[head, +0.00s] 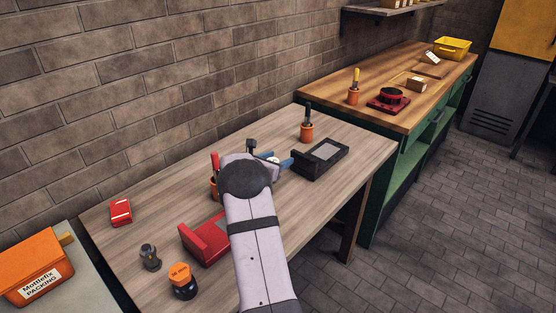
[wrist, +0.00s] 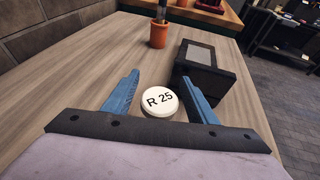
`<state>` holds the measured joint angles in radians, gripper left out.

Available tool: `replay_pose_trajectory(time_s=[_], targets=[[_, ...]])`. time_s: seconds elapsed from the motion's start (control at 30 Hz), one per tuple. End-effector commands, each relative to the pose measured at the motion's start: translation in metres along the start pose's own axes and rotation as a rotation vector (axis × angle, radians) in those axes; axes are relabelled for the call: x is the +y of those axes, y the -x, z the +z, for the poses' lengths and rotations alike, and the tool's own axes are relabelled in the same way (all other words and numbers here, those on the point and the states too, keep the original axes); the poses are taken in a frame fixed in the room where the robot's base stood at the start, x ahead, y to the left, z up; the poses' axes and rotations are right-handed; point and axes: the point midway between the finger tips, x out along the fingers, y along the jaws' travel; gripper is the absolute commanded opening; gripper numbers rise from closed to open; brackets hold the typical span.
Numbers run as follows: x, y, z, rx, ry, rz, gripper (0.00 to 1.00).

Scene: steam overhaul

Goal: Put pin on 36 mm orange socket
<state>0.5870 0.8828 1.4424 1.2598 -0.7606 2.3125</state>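The orange-topped socket (head: 181,274), marked with what reads as 36 mm, stands upright with a dark lower body near the front edge of the table. A dark grey cylindrical piece (head: 150,257) stands to its left. I cannot tell whether this is the pin; no other pin is clear. My gripper (head: 286,163) is well away from the socket, towards the far right of the table. In the wrist view its blue fingers (wrist: 160,84) are apart. A white round piece marked R 25 (wrist: 160,101) shows between them, with gaps on both sides.
A black box with a grey panel (head: 321,157) stands just right of my gripper. An orange pot with a tool (head: 307,132) is behind. A red block (head: 205,239) is beside the socket, partly hidden by my arm. A red tin (head: 121,212) lies at left.

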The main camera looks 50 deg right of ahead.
Motion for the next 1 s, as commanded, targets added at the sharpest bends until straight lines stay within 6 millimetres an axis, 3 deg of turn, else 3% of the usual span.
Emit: replay_pose_trajectory(time_s=[0.37, 1.0], targets=[[0.001, 0.005, 0.003, 0.000, 0.000, 0.002, 0.52], [0.001, 0.105, 0.002, -0.001, -0.001, 0.003, 0.52]])
